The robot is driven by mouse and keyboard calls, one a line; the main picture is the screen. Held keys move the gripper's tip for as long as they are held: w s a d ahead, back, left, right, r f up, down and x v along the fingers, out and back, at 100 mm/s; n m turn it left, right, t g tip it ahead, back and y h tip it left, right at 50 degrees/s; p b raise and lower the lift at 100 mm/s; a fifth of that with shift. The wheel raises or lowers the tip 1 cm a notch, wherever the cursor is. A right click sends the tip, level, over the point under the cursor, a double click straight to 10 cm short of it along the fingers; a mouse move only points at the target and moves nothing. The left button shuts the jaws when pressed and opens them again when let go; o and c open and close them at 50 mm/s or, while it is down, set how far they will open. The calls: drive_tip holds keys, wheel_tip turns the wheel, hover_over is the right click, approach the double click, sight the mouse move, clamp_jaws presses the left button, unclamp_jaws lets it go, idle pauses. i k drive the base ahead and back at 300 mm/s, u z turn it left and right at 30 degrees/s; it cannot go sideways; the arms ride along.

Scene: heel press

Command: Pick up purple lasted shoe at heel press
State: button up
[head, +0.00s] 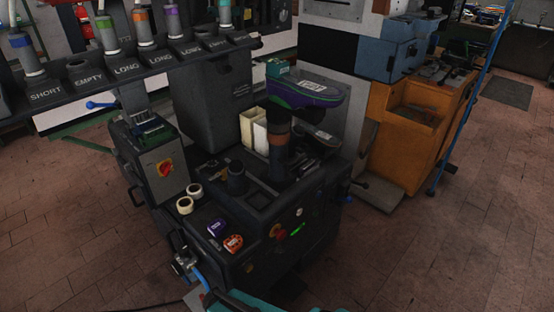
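The purple lasted shoe (302,93) shows in the head view, right of centre. It has a dark purple body, green edging and a pale printed label (320,86) on top. It lies roughly level at the top of a dark upright post (278,150) with a brown band, on the heel press (270,210). A green block (278,68) shows at the shoe's left end; I cannot tell whether it is part of the shoe.
A rack (150,62) labelled SHORT, EMPTY and LONG runs above the press at upper left. A control box (165,170) stands at left. Tape rolls (185,205) lie on the press's front ledge. An orange cabinet (410,130) stands behind right. Floor is open at left and right.

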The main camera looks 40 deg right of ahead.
sight(291, 92)
drive_tip(key=u, duration=0.45)
drive_tip(key=k, duration=1.35)
drive_tip(key=z, duration=1.55)
drive_tip(key=i, duration=0.7)
drive_tip(key=u, duration=0.2)
